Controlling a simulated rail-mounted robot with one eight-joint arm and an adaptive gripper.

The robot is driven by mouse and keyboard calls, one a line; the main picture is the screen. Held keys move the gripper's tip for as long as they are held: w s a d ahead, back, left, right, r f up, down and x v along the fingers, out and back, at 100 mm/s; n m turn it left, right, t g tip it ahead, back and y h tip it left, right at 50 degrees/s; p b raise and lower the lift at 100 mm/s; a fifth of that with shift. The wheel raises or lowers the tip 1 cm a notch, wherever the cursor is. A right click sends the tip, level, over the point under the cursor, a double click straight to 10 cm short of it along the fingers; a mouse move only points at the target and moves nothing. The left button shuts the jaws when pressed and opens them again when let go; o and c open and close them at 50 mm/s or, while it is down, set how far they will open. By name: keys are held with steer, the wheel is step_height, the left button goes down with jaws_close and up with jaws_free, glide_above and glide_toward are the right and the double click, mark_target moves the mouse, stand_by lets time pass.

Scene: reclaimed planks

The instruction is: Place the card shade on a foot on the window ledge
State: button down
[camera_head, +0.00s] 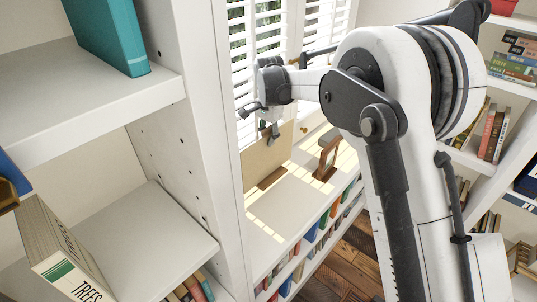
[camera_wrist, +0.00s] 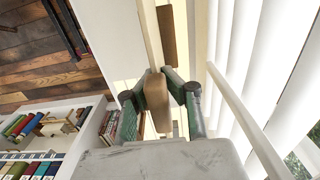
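The card shade (camera_head: 262,163) is a tan upright panel with a brown wooden foot (camera_head: 272,178) at its lower edge. It is at the window ledge (camera_head: 285,205), close to the blinds; I cannot tell whether the foot touches the ledge. My gripper (camera_head: 270,132) is at the panel's top edge, pointing down. In the wrist view, my gripper's green-padded fingers (camera_wrist: 160,82) close on a brown piece at the top of the card shade (camera_wrist: 151,35). The panel runs away edge-on, with the foot (camera_wrist: 167,35) beyond. The finger contact is partly hidden.
A small brown wooden frame (camera_head: 327,160) stands on the ledge to the right of the shade. White window blinds (camera_head: 268,28) rise close behind. A white shelf upright (camera_head: 190,130) stands to the left. The front of the ledge is clear, with books below.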

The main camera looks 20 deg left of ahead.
mark_target(269, 127)
step_height(269, 127, down, 7)
stand_by(0.5)
steer(key=shift+f, duration=0.15)
steer(key=c, duration=1.9)
jaws_free()
step_height(269, 127, up, 12)
steer(key=shift+r, duration=0.15)
